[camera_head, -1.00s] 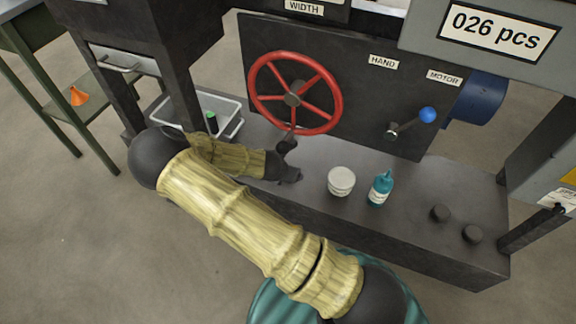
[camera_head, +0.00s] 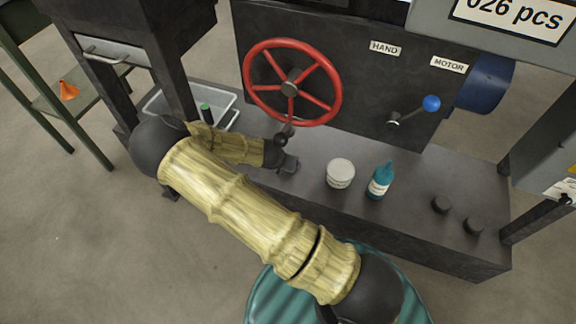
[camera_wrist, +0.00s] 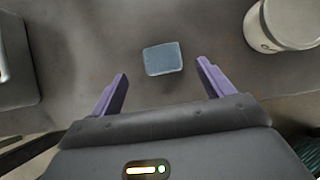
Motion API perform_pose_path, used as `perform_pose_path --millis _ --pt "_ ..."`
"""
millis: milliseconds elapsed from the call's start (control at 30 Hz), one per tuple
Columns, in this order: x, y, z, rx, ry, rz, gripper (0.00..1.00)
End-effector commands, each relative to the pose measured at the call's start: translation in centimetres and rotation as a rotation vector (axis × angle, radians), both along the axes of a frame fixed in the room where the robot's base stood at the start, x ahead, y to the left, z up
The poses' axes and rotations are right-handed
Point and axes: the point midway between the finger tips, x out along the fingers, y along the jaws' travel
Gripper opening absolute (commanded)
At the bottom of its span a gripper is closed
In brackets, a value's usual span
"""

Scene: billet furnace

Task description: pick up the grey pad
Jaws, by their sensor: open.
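The grey pad (camera_wrist: 163,58) is a small flat blue-grey square lying on the dark bench top in the wrist view. It lies between and just beyond the fingertips of my gripper (camera_wrist: 162,70), not touched by them. The two purple fingers are spread wide apart with nothing between them. In the head view my gripper (camera_head: 290,165) is small and dark over the bench, left of the white tub. I cannot make out the pad in the head view.
A white tub (camera_head: 340,173) and a teal bottle (camera_head: 380,181) stand right of my gripper; the tub also shows in the wrist view (camera_wrist: 285,24). A red handwheel (camera_head: 331,105) is behind. A grey tray (camera_head: 228,118) is at left. Two dark knobs (camera_head: 441,204) sit at right.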

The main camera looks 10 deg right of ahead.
Motion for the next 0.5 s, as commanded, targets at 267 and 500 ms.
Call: perform_pose_path --millis 267,500 --pt "0.1 -0.1 -0.4 0.000 0.000 0.000 0.80" --pt "1.0 -1.0 -2.7 0.000 0.000 -0.001 0.80"
